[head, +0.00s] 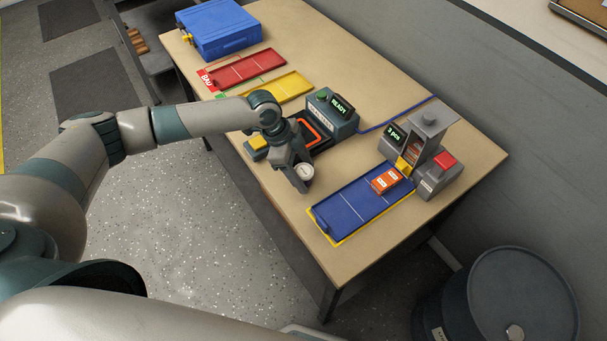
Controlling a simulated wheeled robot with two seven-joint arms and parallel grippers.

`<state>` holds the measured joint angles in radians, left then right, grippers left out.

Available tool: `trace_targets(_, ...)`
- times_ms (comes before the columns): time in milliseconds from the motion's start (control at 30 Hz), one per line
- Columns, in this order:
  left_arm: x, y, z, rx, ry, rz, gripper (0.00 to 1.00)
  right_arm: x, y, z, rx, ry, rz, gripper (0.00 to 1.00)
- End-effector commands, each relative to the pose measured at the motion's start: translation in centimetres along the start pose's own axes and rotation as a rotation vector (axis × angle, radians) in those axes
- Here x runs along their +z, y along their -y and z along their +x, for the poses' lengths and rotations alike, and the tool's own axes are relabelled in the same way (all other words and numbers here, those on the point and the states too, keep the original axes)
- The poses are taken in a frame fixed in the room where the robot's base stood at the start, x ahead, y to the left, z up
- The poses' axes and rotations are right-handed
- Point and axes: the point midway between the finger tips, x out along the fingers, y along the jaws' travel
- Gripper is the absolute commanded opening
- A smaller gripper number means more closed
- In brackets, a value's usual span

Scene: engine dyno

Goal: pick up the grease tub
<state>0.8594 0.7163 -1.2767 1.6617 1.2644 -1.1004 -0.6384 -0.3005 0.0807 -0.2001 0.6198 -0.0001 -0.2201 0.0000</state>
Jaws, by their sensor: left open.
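A small round tub with a pale lid (305,171), which looks like the grease tub, stands on the wooden table near its front edge. My left gripper (298,177) reaches down over it from the left, with its jaws open and its fingertips at the tub. The fingers hide part of the tub's side, and I cannot tell whether they touch it. My right gripper is not in view.
A blue tray (344,213) with an orange box (386,180) lies to the right of the tub. A READY device (333,115) stands behind my gripper, and a grey dispenser (423,150) stands further right. Red (246,67) and yellow (291,86) trays and a blue case (219,30) lie further back.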

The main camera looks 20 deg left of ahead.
Motion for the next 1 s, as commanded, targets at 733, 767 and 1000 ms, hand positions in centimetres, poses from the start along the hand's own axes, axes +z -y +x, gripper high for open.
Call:
trace_targets(733,-0.2,0.1,-0.5,-0.002,-0.002,0.000,0.21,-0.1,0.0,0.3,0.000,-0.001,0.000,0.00)
trace_targets(767,-0.3,0.1,-0.6,-0.002,-0.002,0.000,0.21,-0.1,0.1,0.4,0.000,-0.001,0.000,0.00)
trace_targets(1000,-1.4,0.2,-3.3,-0.005,-0.003,0.002,0.21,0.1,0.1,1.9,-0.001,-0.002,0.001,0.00)
